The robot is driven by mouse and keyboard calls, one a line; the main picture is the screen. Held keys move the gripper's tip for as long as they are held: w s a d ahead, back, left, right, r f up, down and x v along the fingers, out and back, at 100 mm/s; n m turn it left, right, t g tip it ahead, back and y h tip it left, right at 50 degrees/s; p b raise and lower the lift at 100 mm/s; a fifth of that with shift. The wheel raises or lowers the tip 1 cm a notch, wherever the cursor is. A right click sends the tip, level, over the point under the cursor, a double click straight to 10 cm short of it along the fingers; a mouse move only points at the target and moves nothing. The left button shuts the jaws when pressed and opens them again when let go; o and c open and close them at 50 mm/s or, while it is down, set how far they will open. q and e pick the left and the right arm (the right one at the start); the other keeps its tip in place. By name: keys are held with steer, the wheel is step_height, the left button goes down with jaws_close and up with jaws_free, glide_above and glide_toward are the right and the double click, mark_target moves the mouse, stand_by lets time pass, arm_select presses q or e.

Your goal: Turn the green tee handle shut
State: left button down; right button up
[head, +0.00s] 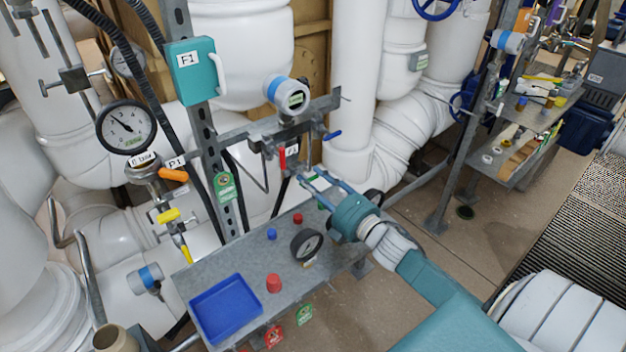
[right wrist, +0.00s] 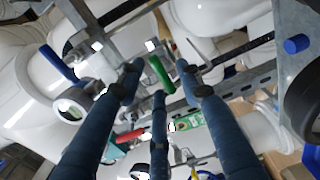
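The green tee handle (right wrist: 160,74) shows in the right wrist view as a short green bar on the pipework, between the tips of my right gripper's fingers (right wrist: 160,80). The fingers are spread around it, and I see no clear contact. In the head view, my right gripper (head: 312,180) reaches in from the right, over the back of the grey shelf and just below the small valves. Its fingers hide most of the handle there. My left gripper is not in view.
A red lever (head: 282,158) and a blue lever (head: 333,135) sit close above the right gripper. The grey shelf (head: 235,264) below holds a blue tray (head: 226,308), a loose gauge (head: 307,244) and several caps. A pressure gauge (head: 126,127) and yellow-handled valve (head: 168,215) are at left.

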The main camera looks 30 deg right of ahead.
steer(key=shift+w, duration=0.2)
steer(key=shift+c, duration=0.5)
jaws_close()
